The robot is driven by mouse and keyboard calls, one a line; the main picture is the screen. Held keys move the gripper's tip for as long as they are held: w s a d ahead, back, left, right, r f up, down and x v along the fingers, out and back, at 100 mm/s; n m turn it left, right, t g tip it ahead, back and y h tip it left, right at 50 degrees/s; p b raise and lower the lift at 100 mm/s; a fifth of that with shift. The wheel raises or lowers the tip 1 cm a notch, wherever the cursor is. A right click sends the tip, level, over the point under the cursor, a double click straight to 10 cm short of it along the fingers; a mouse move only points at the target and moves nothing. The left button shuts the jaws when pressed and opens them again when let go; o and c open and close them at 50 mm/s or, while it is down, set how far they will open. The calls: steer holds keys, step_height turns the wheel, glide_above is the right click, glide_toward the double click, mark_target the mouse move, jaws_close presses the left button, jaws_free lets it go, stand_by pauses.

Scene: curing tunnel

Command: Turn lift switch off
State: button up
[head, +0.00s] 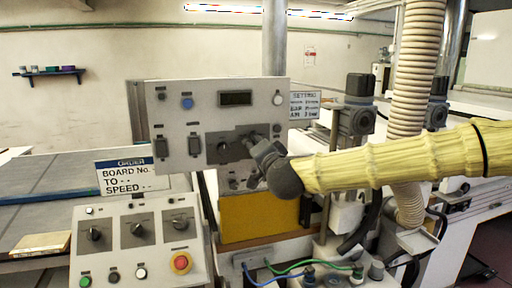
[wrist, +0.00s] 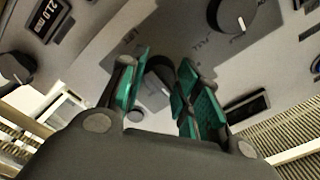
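A grey upright control panel (head: 170,105) stands ahead of me, with a display (head: 236,98), buttons and black rotary knobs. One knob (head: 224,147) shows just left of my gripper (head: 254,140) in the head view. In the wrist view my gripper (wrist: 162,72) has its green-padded fingers spread, with a black rotary knob (wrist: 160,76) between them. Another black knob (wrist: 232,15) with a white mark is at the upper right.
A lower console (head: 137,262) with knobs, buttons and a red emergency stop (head: 180,262) stands at the lower left. An order sign (head: 132,177) stands above it. A ribbed hose (head: 412,80) and machine parts are on the right. A yellow plate (head: 258,217) is below the panel.

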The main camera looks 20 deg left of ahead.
steer(key=o, duration=0.4)
steer(key=v, duration=1.2)
